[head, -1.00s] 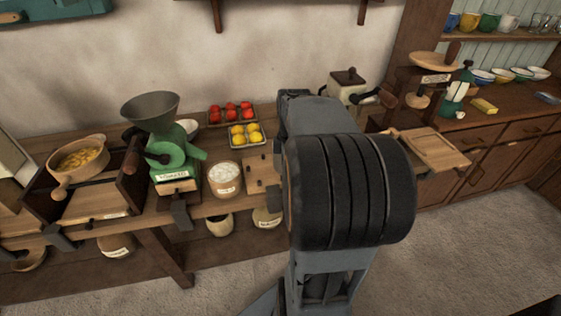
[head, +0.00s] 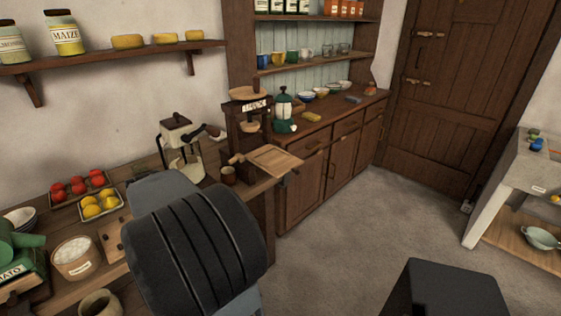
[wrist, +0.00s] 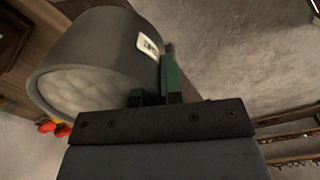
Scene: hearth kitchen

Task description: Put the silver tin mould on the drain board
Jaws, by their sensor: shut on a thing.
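The silver tin mould (wrist: 105,50) is a round, dull grey vessel with a small white label, large at the upper left of the wrist view. My gripper (wrist: 157,88) has green jaws shut on its wall near the label, and the tin is tilted in the picture. It appears held clear of the floor. In the head view my own arm hides the gripper and the tin. I cannot pick out a drain board for certain. A pale grey stone unit (head: 490,195) with a labelled front stands at the right edge, its top partly cut off.
A worktable with a cream pot (head: 75,258), lemons (head: 100,205) and a grinder (head: 183,140) is at left. A dresser (head: 335,165) stands behind, a door (head: 460,90) at right. The floor (head: 370,225) between is clear. A wooden board (head: 273,160) juts out.

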